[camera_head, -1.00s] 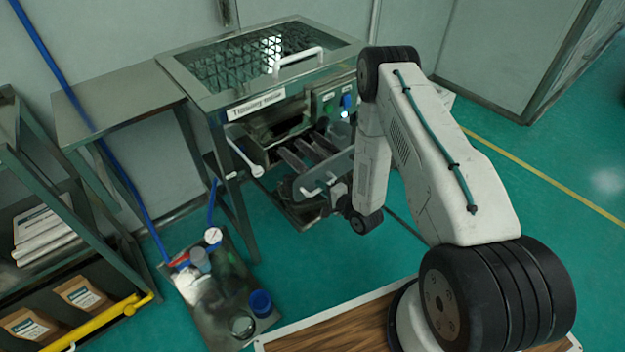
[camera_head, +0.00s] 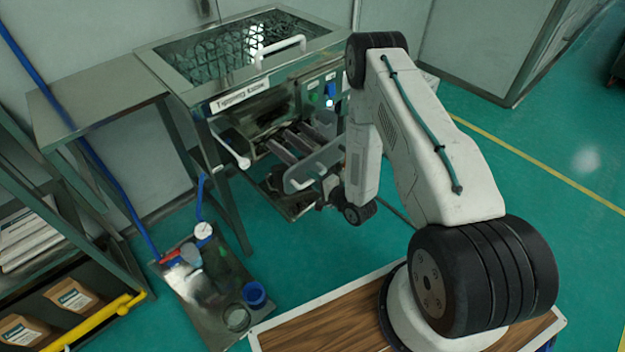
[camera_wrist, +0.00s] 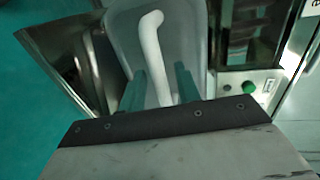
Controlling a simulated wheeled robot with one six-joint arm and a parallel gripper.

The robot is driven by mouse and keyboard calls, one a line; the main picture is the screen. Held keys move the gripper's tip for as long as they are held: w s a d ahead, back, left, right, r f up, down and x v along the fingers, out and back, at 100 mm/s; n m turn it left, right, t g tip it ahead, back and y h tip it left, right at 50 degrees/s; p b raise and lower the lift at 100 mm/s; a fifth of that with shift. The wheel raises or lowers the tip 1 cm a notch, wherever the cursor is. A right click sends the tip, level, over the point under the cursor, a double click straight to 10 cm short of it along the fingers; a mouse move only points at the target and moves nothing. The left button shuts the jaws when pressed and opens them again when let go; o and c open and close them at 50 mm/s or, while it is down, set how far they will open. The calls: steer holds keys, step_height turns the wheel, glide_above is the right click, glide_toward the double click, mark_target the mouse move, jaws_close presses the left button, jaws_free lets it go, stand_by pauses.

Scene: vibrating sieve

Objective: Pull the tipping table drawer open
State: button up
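The tipping table (camera_head: 238,92) is a metal frame with a mesh top, a white top handle and a name label. Its drawer (camera_head: 316,163) has a grey front that stands out from the frame below the control panel. A white handle (camera_head: 297,186) is on that front. In the wrist view the handle (camera_wrist: 152,48) runs down between the two teal fingers of my gripper (camera_wrist: 157,85). My gripper (camera_head: 328,192) is low beside the drawer front in the head view, partly hidden by my arm. Whether the fingers press on the handle cannot be told.
A white-ended lever (camera_head: 243,162) hangs at the table's left front. A floor tray (camera_head: 210,322) with cups, a blue one (camera_head: 254,294) among them, lies at lower left. A shelf (camera_head: 45,190) stands at the far left. The green floor to the right is clear.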

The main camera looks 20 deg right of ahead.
steer(key=v, duration=0.7)
steer(key=shift+s, duration=0.1)
